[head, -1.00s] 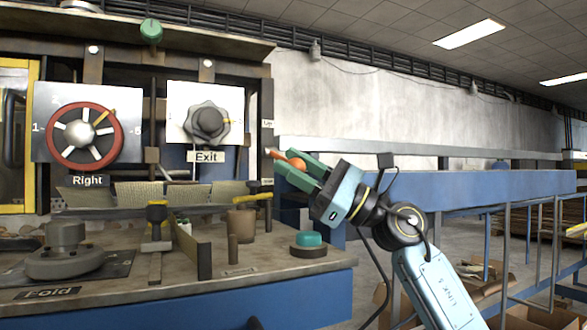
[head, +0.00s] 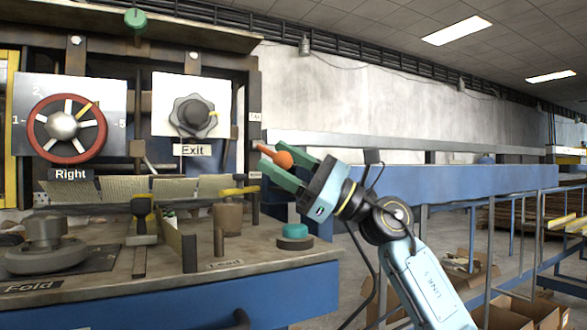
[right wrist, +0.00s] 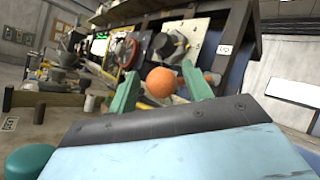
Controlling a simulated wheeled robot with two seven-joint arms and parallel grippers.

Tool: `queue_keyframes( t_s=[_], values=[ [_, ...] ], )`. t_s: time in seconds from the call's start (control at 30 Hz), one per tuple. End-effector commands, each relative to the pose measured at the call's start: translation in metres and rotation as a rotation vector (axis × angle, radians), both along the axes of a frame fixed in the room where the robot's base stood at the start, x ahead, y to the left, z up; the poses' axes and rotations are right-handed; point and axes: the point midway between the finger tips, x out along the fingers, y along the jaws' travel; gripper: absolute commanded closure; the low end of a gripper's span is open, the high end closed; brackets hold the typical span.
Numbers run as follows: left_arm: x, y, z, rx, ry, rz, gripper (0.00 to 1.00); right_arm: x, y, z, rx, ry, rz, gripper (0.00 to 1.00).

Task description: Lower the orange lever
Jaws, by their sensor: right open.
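The orange lever shows as a round orange knob (head: 285,159) with a short rod pointing left, right of the panel near a small label. My right gripper (head: 277,157) is open, with its two green fingers on either side of the knob. In the right wrist view the orange knob (right wrist: 161,82) sits between the two spread fingers, with gaps visible on both sides. I cannot tell whether either finger touches it. The lever's base is hidden. My left gripper is out of view.
A red handwheel (head: 63,126) and a grey Exit knob (head: 193,115) are on the panel to the left. A teal button (head: 295,231), a brown cup (head: 228,218) and yellow-handled levers stand on the bench. A blue rail (head: 450,185) runs behind my right arm.

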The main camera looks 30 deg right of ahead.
Motion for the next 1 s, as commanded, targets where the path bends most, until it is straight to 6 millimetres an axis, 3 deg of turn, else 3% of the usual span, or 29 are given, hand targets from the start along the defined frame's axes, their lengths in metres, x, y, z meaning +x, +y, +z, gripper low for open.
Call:
queue_keyframes(
  t_s=[0.17,0.63,1.0],
  values=[
    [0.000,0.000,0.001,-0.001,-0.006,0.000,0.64,-0.008,-0.014,-0.010,0.000,0.003,-0.002,0.50],
    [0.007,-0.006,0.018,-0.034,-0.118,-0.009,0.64,-0.053,-0.080,-0.059,-0.002,0.005,-0.001,0.50],
    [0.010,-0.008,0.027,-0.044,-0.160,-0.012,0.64,-0.064,-0.095,-0.068,-0.003,0.003,0.000,0.50]
  ],
)
